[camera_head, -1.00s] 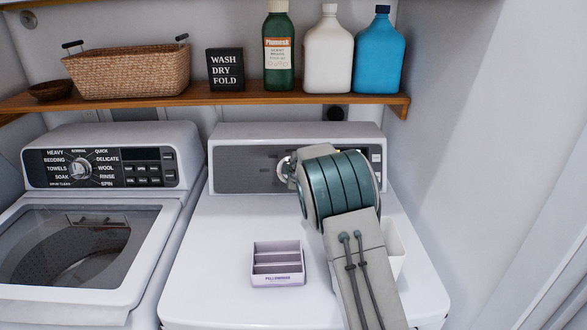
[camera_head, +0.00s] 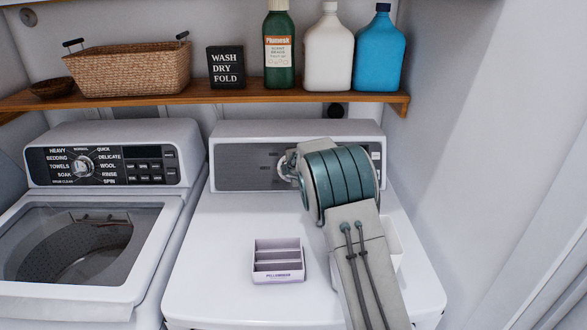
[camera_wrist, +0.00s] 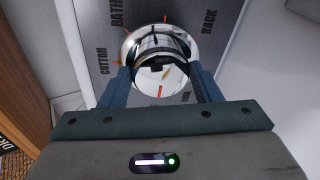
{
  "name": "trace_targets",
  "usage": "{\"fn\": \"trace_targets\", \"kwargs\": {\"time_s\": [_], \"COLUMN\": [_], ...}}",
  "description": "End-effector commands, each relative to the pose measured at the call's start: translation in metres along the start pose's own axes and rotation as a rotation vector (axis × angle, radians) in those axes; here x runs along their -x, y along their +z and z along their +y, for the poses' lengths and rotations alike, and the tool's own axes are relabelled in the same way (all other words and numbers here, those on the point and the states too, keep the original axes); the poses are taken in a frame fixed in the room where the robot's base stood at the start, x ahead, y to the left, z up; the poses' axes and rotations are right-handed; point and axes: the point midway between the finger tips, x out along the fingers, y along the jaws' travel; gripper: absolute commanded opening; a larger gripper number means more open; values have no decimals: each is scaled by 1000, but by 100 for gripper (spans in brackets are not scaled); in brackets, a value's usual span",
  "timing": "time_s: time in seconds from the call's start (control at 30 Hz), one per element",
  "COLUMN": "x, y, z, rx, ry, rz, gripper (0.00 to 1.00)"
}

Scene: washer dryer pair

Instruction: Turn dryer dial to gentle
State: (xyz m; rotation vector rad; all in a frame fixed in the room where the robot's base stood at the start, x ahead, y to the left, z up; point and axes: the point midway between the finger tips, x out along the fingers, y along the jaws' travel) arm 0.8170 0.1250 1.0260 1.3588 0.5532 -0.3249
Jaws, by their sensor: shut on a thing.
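The dryer dial (camera_wrist: 160,72) is a round chrome knob with a red mark on its face, seen in the wrist view. My gripper (camera_wrist: 162,80) has one finger on each side of the dial and is shut on it. Around the dial are orange ticks and dark words; I can read COTTON, part of BATH, and RACK. The word gentle cannot be read here. In the head view the dial (camera_head: 285,166) is mostly hidden behind my wrist, on the dark panel of the dryer (camera_head: 215,215).
A pale divided tray (camera_head: 278,279) sits on the dryer top, left of my arm. A white bin (camera_head: 392,240) stands partly hidden behind my arm. The washer (camera_head: 90,215) is at left. A wooden shelf (camera_head: 210,97) with a basket and bottles runs above.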

Motion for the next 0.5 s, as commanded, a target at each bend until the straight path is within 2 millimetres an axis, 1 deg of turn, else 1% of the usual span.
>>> {"fn": "trace_targets", "kwargs": {"time_s": [0.13,0.17,0.2,0.23,0.5], "x": [0,0,0,0,0], "y": [-1,-1,-1,-1,0], "z": [0,0,0,0,0], "rx": [-1,-1,-1,-1,-2], "ry": [0,0,0,0,0], "rz": [2,2,1,1,0], "gripper": [35,63,74,79,79]}}
